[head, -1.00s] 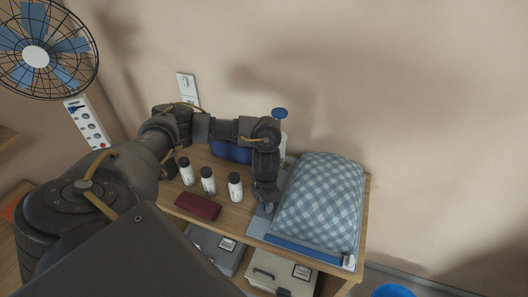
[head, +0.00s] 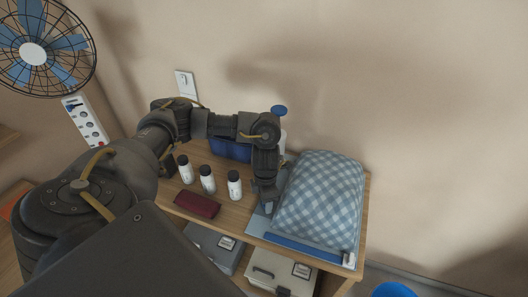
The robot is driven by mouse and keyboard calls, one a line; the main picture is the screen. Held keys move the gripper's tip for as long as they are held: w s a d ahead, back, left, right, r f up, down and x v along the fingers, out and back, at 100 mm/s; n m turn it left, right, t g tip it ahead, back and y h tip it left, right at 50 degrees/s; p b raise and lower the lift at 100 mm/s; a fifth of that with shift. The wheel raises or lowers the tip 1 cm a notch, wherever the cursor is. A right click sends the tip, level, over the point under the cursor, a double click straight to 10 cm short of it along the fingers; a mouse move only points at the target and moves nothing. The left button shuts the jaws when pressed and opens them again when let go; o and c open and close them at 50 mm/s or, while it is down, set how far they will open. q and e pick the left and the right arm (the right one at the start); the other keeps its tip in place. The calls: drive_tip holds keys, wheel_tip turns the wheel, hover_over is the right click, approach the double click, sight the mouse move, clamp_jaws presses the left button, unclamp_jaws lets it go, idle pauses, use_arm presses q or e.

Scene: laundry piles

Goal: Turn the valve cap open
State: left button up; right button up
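I cannot tell for certain which part is the valve cap. A plump blue-and-white checked cushion or bag (head: 322,200) lies on the right of a wooden shelf unit, with a small white piece (head: 349,261) at its front right corner. A round blue disc (head: 279,110) tops a pale object behind my arm, partly hidden. My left gripper (head: 266,206) points down just beside the left edge of the checked bag, over a flat blue sheet (head: 257,223). Its fingertips are small and dark, so their opening is unclear. My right gripper is out of view.
A blue item (head: 231,148) is behind. Storage boxes (head: 281,274) fill the lower shelf. A fan (head: 33,54) and power strip (head: 84,121) are left.

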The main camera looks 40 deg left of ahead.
use_arm(q)
wheel_tip(320, 180, up, 10)
drive_tip(key=p, duration=0.1)
drive_tip(key=shift+r, duration=0.25)
